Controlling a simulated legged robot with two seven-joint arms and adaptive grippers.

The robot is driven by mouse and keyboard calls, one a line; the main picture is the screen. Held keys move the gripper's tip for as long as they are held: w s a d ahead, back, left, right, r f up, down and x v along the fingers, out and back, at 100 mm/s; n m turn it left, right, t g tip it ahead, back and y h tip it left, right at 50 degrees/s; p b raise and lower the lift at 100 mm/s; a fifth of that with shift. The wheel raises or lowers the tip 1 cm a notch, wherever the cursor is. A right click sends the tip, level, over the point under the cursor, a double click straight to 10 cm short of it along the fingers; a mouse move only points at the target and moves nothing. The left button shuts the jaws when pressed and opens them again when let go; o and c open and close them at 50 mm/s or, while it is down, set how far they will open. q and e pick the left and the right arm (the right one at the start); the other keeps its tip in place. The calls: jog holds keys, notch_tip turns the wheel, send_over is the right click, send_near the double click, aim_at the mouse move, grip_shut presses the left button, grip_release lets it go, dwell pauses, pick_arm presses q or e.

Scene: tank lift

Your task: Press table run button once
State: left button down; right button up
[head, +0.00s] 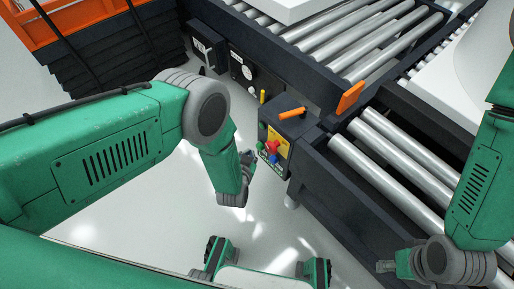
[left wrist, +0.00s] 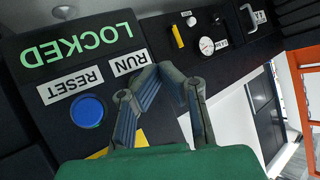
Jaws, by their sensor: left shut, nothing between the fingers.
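The control box (head: 297,129) stands at the corner of the roller table, with coloured buttons on its face. In the left wrist view the RUN label (left wrist: 129,63) appears upside down, beside the RESET label (left wrist: 69,85) and a blue button (left wrist: 87,110). Green LOCKED lettering (left wrist: 77,40) shows nearby. My left gripper (head: 250,158) is shut and empty, just left of the box face; its fingers (left wrist: 165,75) lie across the panel by RUN. The button under RUN is hidden behind them, and contact cannot be told. My right gripper (head: 388,266) is low right, its finger state unclear.
Roller tables (head: 375,160) fill the right side. An orange lever (head: 292,114) and a red knob (head: 272,147) are on the box. A gauge (left wrist: 207,46) sits on another panel beyond. Black and orange stacked crates (head: 110,60) stand back left. The floor left of the box is clear.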

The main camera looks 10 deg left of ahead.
pick_arm(q)
jog(key=shift+d, duration=0.2)
jog(key=shift+w+r, duration=0.1)
jog(key=shift+w, duration=0.25)
jog(key=shift+w+d+b, duration=0.4)
jog(key=shift+d+b, duration=0.05)
jog(key=shift+b, duration=0.05)
dwell(0.9)
jog(key=shift+a, duration=0.1)
jog(key=shift+s+a+p, duration=0.45)
jog(key=shift+s+a, duration=0.05)
jog(key=shift+s, duration=0.3)
jog(key=s+a+p, duration=0.1)
jog(key=s+a, duration=0.1)
jog(key=s+a+p, duration=0.1)
jog(key=s, duration=0.1)
jog(key=shift+s+a, duration=0.35)
